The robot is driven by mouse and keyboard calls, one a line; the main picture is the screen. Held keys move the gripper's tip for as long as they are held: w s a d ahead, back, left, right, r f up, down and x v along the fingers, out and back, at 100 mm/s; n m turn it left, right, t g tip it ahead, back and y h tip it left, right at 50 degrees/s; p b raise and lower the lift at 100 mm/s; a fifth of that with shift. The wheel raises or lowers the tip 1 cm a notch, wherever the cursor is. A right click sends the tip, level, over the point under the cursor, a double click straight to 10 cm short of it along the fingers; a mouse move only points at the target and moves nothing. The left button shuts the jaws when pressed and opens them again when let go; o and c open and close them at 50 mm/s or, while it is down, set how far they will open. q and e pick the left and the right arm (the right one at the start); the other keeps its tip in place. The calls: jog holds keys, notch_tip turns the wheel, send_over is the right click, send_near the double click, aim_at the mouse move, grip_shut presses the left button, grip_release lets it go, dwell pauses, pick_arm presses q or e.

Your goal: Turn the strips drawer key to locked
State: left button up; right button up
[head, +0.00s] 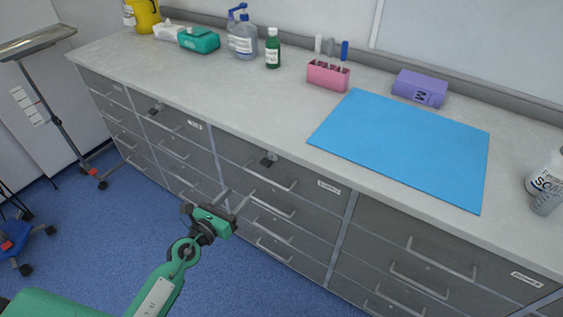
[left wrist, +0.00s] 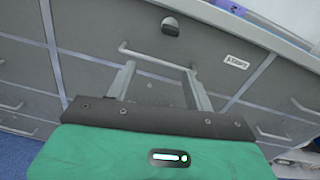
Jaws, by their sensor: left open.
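The strips drawer key (head: 269,160) is a small dark knob at the top of the front of a grey drawer in the middle cabinet column. It also shows in the left wrist view (left wrist: 170,26), upper middle, above the drawer's bar handle (left wrist: 150,57). Whether it is turned to locked cannot be read. The drawer's white label (head: 329,187) sits to the right of the handle, and the drawer looks shut. My green left gripper (head: 236,197) is open and empty, in front of the drawers, lower than the key and apart from it. My right gripper is out of view.
A second dark key (head: 157,108) is on the drawer column to the left. Bar handles stick out from the drawer fronts. The countertop holds a blue mat (head: 400,145), a pink rack (head: 328,76), a purple box (head: 420,88) and bottles.

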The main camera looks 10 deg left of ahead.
aim_at(264, 165)
pick_arm(q)
jog(key=shift+m+h, duration=0.3)
jog(key=shift+m, duration=0.6)
jog(key=w+d, duration=0.1)
jog(key=w, duration=0.1)
jog(key=w+d+r, duration=0.1)
jog(key=w, duration=0.1)
jog(key=w+d+r, duration=0.1)
jog(key=w, duration=0.2)
jog(key=shift+w+d+r+p, duration=0.1)
jog(key=shift+d+r+p, duration=0.15)
jog(key=shift+p, duration=0.15)
jog(key=x, duration=0.5)
jog(key=shift+w, duration=0.1)
jog(key=shift+w+d, duration=0.25)
jog(key=shift+w, duration=0.35)
jog(key=c, duration=1)
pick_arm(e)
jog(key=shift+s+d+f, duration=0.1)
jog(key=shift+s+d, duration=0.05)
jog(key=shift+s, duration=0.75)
